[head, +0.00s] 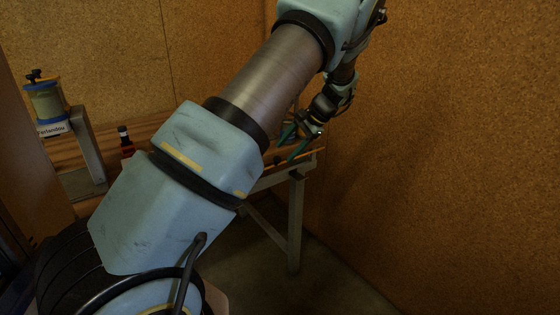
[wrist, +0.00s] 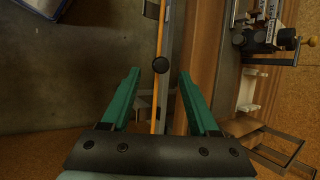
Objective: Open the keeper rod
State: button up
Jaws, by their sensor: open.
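My gripper (head: 286,151) is at the far end of the table in the head view, its green fingers spread. In the wrist view my gripper (wrist: 159,75) is open and empty. A thin orange bar (wrist: 158,100) runs lengthwise between the fingers in that view, with a round black knob (wrist: 160,65) in line with the gap. I cannot tell whether this bar is the keeper rod or whether the knob is at finger depth. No keeper rod is clearly identifiable.
A wooden table on a grey trestle leg (head: 296,225) stands below my arm, which hides much of it. A small dark bottle (head: 125,142) stands on it. A board wall (head: 450,130) is close on the right. The floor beside the table is open.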

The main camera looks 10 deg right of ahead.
jog(key=v, duration=0.5)
jog(key=shift+b, duration=0.4)
jog(key=s+a+n+g+h, duration=0.2)
jog(key=s+a+n+h, duration=0.15)
jog(key=a, duration=1.05)
jog(key=s+a+n+h, duration=0.1)
jog(key=s+a+n, duration=0.2)
jog(key=s+a, duration=0.3)
jog(key=s+a+f+n+h, duration=0.1)
jog(key=s+a+n, duration=0.3)
jog(key=s, duration=0.8)
jog(key=shift+a+t+h, duration=0.3)
jog(key=shift+a+h, duration=0.35)
jog(key=shift+a, duration=0.3)
